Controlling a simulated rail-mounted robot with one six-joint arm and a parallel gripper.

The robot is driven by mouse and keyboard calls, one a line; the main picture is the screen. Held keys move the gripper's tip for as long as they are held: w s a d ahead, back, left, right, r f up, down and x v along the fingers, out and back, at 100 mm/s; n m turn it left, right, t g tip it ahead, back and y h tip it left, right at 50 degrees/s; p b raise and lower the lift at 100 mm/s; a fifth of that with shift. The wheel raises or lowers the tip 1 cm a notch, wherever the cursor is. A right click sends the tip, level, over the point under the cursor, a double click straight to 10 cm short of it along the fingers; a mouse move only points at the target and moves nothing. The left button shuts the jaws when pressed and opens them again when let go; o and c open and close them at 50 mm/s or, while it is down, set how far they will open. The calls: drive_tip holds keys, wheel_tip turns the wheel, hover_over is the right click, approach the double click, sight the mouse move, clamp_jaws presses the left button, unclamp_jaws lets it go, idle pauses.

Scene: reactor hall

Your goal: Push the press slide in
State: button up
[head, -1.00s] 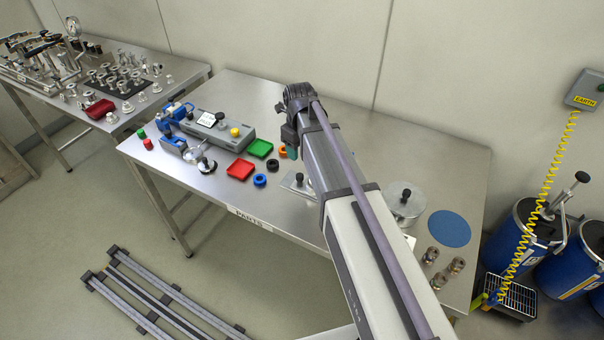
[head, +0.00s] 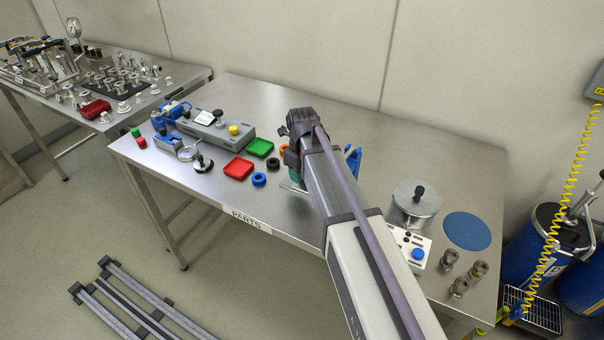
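I cannot tell for certain which part is the press slide. A blue upright fixture (head: 352,160) shows just right of my arm, mostly hidden behind it. A thin pale plate (head: 292,186) shows at the arm's left edge, also partly covered. My gripper (head: 293,172) is at the far end of my arm, over the middle of the table, close to this plate. Its fingers are hidden or too small to make out, so I cannot see whether they are open or touch anything.
On the steel table (head: 290,225), a grey device (head: 215,128), red tray (head: 238,168), green tray (head: 260,147) and small rings stand left of my arm. A metal pot (head: 416,204), blue disc (head: 467,231) and button panel (head: 418,254) stand right. The back middle is clear.

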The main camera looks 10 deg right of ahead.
clamp_jaws()
drive_tip(key=shift+s+d, duration=1.2)
drive_tip(key=shift+d, duration=0.1)
drive_tip(key=shift+o, duration=0.6)
unclamp_jaws()
wheel_tip(320, 180, up, 11)
drive_tip(key=p, duration=1)
drive_tip(key=shift+p, duration=0.35)
drive_tip(key=shift+f, duration=0.15)
